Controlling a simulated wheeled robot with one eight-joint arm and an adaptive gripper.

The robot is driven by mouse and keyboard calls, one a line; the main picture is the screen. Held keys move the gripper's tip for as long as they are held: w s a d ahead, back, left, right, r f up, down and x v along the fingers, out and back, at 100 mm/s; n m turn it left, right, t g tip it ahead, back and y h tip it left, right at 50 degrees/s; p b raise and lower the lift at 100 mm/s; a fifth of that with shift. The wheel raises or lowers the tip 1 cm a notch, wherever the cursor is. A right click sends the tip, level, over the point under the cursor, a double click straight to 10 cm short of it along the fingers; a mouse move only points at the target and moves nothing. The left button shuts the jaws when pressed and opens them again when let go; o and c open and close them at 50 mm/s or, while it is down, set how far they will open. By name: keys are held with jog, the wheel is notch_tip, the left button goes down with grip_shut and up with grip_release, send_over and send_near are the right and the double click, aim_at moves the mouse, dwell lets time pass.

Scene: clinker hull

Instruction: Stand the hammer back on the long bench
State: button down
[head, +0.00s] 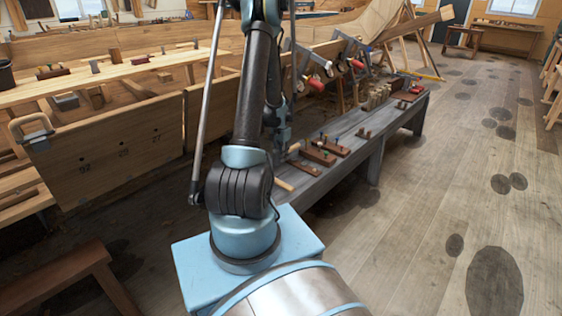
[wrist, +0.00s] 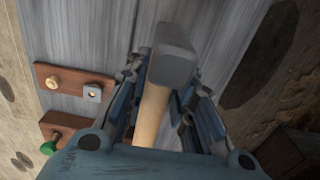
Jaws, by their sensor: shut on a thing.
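The hammer has a dark grey block head (wrist: 172,58) and a pale wooden handle (wrist: 150,115). In the wrist view my gripper (wrist: 163,82) is shut on it, with a finger on either side and the head at the top of the picture. The long bench (wrist: 90,25), made of grey planks, lies beyond the hammer. I cannot tell whether the hammer touches it. In the head view the long bench (head: 347,128) runs from behind my arm toward the back right.
Brown wooden blocks with small knobs (head: 318,154) stand on the bench; one block (wrist: 75,80) is left of the hammer in the wrist view. Red-ended clamps (head: 316,83) sit along the hull behind the bench. The plank floor (head: 430,180) right of the bench is open.

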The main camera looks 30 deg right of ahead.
jog(key=shift+f, duration=1.3)
jog(key=c, duration=1.4)
grip_release()
jog(key=shift+o, duration=0.2)
jog(key=shift+r, duration=6)
